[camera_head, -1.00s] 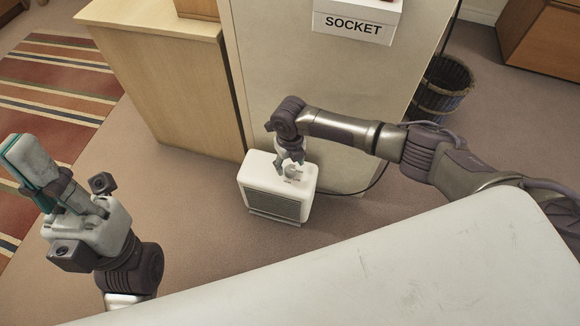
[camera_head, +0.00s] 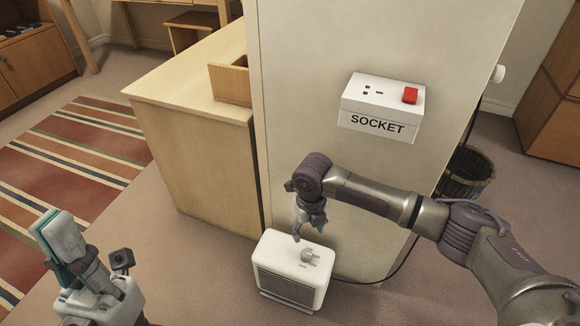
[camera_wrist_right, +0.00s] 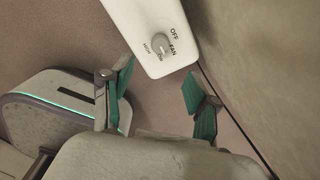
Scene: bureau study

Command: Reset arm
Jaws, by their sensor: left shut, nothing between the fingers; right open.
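A white heater (camera_head: 322,275) with a dark front grille stands on the floor against the beige panel. A round knob (camera_head: 310,256) is on its top; in the right wrist view the knob (camera_wrist_right: 161,43) has OFF, FAN and HIGH marks around it. My right gripper (camera_head: 297,232) is above the heater, pointing down, apart from the knob. In the right wrist view its green-padded fingers (camera_wrist_right: 158,80) are spread with nothing between them. My left gripper (camera_head: 48,228) is at the lower left, fingers together and empty, pointing up.
A white socket box (camera_head: 378,122) with a red switch is on the panel (camera_head: 310,100) above my right arm. A wooden cabinet (camera_head: 200,165) stands left of the panel. A dark basket (camera_head: 466,172) and a cable are at the right. A striped rug (camera_head: 85,165) lies left.

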